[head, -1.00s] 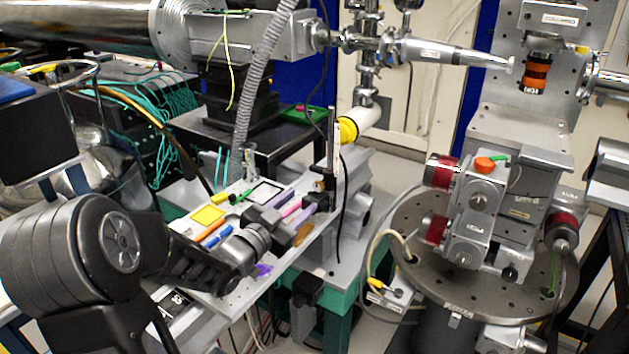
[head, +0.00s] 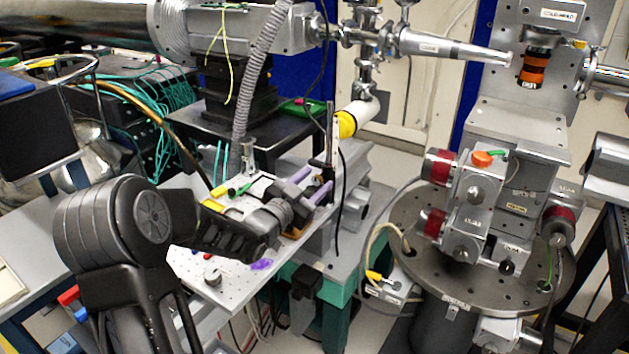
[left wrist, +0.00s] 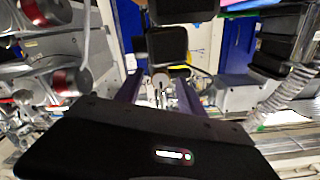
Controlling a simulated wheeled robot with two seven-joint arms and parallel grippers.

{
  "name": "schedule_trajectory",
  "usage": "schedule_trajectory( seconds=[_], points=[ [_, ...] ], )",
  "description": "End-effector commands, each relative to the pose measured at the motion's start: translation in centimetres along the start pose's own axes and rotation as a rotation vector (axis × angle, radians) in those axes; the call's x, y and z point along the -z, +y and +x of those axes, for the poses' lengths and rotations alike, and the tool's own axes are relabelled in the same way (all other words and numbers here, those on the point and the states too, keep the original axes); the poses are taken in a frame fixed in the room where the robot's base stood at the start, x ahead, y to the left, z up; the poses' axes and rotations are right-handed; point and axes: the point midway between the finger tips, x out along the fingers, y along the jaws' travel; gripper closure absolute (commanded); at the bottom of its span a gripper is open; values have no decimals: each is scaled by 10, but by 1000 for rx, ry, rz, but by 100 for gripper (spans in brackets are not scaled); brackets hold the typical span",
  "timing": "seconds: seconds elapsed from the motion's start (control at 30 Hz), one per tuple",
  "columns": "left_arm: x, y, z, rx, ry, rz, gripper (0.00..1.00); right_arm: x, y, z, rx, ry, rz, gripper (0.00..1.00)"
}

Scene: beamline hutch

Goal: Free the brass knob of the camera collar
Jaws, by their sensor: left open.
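A dark upright post (head: 330,125) with a black clamp-like piece stands at the right end of the perforated shelf in the head view. My left gripper (head: 312,181) is open, its two purple-grey fingers pointing right, close to the post's lower part. In the left wrist view the open fingers (left wrist: 161,88) flank a small round brownish shape (left wrist: 160,79) with shiny metal below it; it may be the brass knob, but I cannot be sure. Whether the fingers touch anything cannot be told. My left wrist hides part of the shelf. My right gripper is out of view.
A white cylinder with a yellow ring (head: 347,124) is just behind the post. A ribbed grey hose (head: 245,105) hangs left of it. A round instrument stage (head: 440,262) stands right.

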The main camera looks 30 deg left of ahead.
Motion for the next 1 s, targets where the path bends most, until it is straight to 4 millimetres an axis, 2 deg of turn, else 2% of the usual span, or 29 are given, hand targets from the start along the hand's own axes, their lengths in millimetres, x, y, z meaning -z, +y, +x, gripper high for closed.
schedule_trajectory(
  seconds=[0.3,0.83,1.0],
  points=[
    [-1,0,3,0,-1,0,55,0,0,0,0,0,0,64],
    [0,0,2,0,-1,-1,98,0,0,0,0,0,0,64],
    [0,0,3,0,-1,-1,100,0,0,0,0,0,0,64]
  ],
)
